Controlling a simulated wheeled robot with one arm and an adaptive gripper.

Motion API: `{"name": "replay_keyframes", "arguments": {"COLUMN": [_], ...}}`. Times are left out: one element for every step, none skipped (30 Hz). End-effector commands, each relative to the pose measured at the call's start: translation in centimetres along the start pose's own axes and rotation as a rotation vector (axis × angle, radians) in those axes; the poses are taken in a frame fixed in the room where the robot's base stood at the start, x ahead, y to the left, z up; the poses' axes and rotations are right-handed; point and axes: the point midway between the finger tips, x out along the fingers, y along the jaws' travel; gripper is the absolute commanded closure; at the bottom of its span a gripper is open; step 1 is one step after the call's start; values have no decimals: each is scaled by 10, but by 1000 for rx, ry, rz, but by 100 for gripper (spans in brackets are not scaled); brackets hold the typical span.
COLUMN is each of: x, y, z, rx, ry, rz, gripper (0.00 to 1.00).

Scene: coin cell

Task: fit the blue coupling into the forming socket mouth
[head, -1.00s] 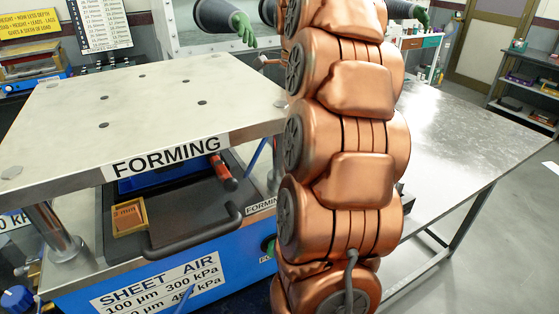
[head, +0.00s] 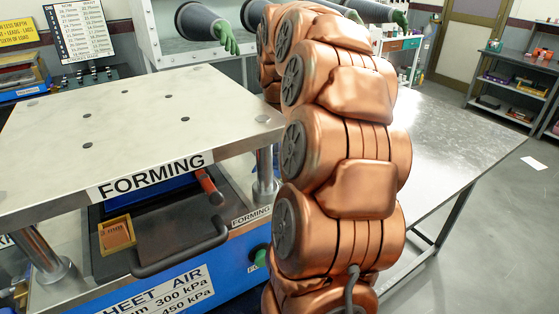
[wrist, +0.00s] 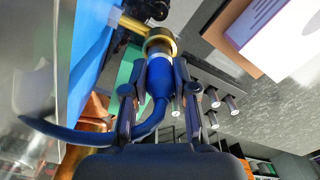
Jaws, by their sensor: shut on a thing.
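The blue coupling (wrist: 158,80) is between the fingers of my gripper (wrist: 160,72) in the wrist view, with a pale band near its front end. My gripper is shut on it. A blue hose (wrist: 60,132) trails from it to the left. The brass ring of the socket mouth (wrist: 160,36) is right in front of the coupling, on a brass pipe that comes from the blue machine side. The coupling's front lines up with the ring; I cannot tell whether it is inside or just short of it. In the head view my arm hides the gripper, coupling and socket.
The forming press (head: 150,179) stands at left in the head view, with a metal top plate, a blue front and a dark handle (head: 180,253). A bare metal table (head: 450,135) is at right. Several metal pegs (wrist: 213,97) show right of my gripper.

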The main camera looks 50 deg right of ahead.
Motion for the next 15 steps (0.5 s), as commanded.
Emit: {"name": "replay_keyframes", "arguments": {"x": [6, 9, 14, 17, 19, 22, 24, 26, 27, 28, 28, 28, 28, 28, 27], "y": [1, 1, 2, 2, 2, 2, 2, 2, 2, 3, 3, 4, 4, 4, 3], "z": [-1, -1, -1, -1, -1, -1, -1, -2, -2, -2, -2, -2, -2, -2, -2], "rx": [-1, 0, 0, 0, 0, 0, 0, 0, 0, 0, -1, -1, -1, -1, -1], "ry": [4, 4, 5, 5, 5, 6, 7, 9, 11, 12, 12, 13, 13, 12, 11], "rz": [6, 7, 8, 8, 8, 9, 11, 12, 15, 16, 18, 19, 19, 18, 17], "gripper": [100, 100, 100, 100, 100, 100, 100, 100, 100, 100, 100, 100, 68, 65, 61]}}
